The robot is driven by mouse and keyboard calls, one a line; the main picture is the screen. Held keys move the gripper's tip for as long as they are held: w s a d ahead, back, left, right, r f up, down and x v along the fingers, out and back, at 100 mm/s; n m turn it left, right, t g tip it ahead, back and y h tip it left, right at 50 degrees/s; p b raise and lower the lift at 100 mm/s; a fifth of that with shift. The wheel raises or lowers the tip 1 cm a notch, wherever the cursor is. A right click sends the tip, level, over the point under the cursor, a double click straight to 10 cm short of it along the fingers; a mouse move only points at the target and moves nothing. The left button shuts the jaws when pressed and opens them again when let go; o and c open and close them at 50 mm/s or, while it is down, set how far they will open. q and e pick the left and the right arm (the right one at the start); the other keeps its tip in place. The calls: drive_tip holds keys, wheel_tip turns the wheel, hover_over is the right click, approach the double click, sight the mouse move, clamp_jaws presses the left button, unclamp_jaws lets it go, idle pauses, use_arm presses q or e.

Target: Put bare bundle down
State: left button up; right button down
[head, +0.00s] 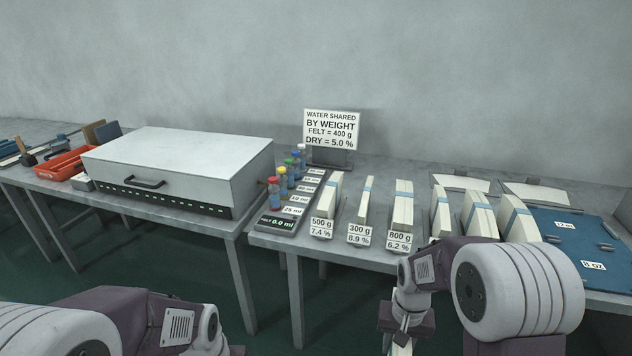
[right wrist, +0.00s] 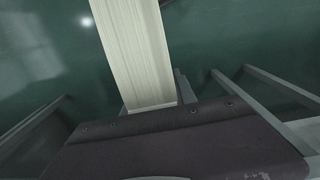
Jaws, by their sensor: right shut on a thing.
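A bare pale bundle (right wrist: 135,45) of long flat strips, with no band visible on it, runs up from the jaws in the right wrist view. My right gripper (head: 402,335) is shut on it, in front of the table's near edge. In the head view only a small pale part of this bundle (head: 402,349) shows at the bottom edge; the rest is cut off. In the right wrist view the dark floor lies behind the bundle. My left arm's wrist shows at the lower left of the head view, but its fingertips are out of frame.
Blue-banded bundles (head: 328,198) stand in a row on the grey table (head: 345,247), three behind weight cards, others further right. A blue mat (head: 575,232) lies at the right. A scale with bottles (head: 280,222) and a white box (head: 180,160) are left.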

drive_tip(key=r+n+p, duration=0.1)
drive_tip(key=r+p, duration=0.3)
drive_tip(key=r, duration=0.1)
drive_tip(key=r+p, duration=0.5)
drive_tip(key=r+n+p, duration=0.1)
drive_tip(key=r+p, duration=0.4)
drive_tip(key=r, duration=0.1)
drive_tip(key=shift+s+n, duration=0.2)
drive_tip(key=shift+n, duration=0.1)
drive_tip(key=shift+f, duration=0.1)
drive_tip(key=shift+w, duration=0.1)
